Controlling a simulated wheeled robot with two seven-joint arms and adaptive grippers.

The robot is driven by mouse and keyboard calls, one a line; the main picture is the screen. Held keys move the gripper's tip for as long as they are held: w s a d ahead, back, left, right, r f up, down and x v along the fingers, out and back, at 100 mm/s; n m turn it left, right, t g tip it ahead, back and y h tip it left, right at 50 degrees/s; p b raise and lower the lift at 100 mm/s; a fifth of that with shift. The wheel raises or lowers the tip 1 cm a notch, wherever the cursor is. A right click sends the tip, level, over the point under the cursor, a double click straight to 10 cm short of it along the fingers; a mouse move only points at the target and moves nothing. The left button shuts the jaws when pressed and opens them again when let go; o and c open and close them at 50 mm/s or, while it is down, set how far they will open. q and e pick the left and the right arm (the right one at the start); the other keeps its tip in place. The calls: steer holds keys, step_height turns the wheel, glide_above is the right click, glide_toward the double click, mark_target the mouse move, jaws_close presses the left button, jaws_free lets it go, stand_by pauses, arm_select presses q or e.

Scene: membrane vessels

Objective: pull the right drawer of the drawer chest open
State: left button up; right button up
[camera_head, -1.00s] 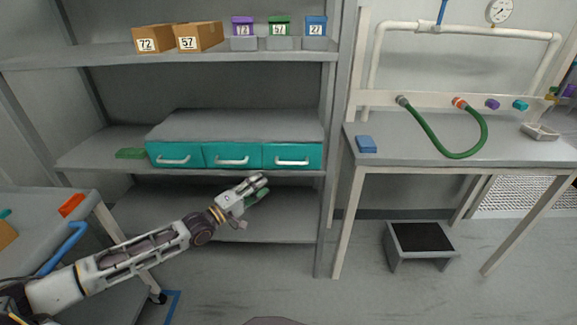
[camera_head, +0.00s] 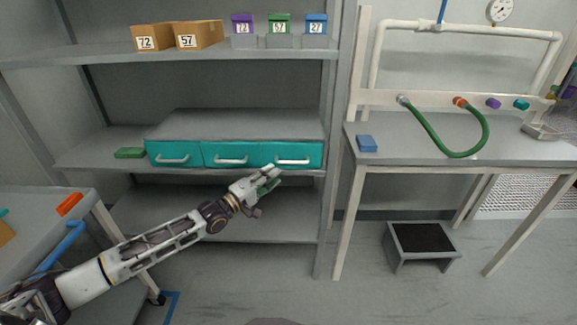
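The drawer chest (camera_head: 235,125) stands on the middle shelf, grey on top with three teal drawer fronts side by side. All three look closed. The right drawer (camera_head: 310,154) has a white bar handle (camera_head: 292,161). My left gripper (camera_head: 272,176) is just below and to the left of that handle, pointing up and right. No contact with the handle can be made out. Its fingers look apart with nothing between them, one with a green pad. My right gripper is not in view.
The middle shelf edge (camera_head: 100,169) runs under the chest. A green block (camera_head: 130,153) lies left of the chest. A shelf upright (camera_head: 327,220) stands close right of the chest. A side table (camera_head: 40,220) is at left, a workbench (camera_head: 400,162) at right.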

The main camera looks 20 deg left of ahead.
arm_select(q)
steer(key=b+x, duration=0.1)
steer(key=x, duration=0.7)
steer(key=shift+w+b, duration=0.2)
steer(key=shift+b, duration=0.15)
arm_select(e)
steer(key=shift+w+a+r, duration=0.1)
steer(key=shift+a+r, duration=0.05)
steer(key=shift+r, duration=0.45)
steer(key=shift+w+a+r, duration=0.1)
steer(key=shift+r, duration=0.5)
arm_select(q)
jaws_close()
